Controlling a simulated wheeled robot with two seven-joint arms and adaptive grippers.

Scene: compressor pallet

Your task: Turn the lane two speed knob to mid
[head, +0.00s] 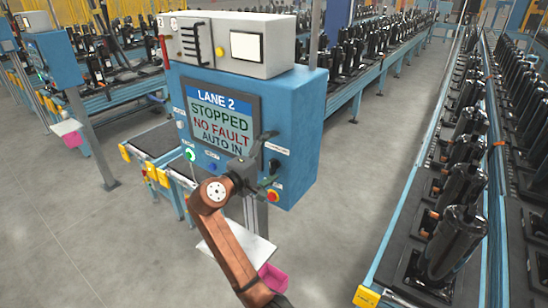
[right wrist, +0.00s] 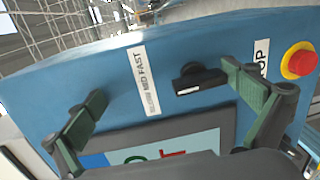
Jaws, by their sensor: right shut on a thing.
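The lane two speed knob (head: 274,165) is a small black knob on the right side of the blue panel's front, below a white label. In the right wrist view the knob (right wrist: 202,78) has a white mark at its lower left, beside the SLOW MID FAST label (right wrist: 143,80). I cannot tell which setting it points to. My left gripper is not in view.
The screen (head: 220,115) reads LANE 2, STOPPED, NO FAULT, AUTO IN. A red stop button (head: 272,196) sits below the knob. A green-lit button (head: 189,155) is lower left. A conveyor with black compressors (head: 455,240) runs at right.

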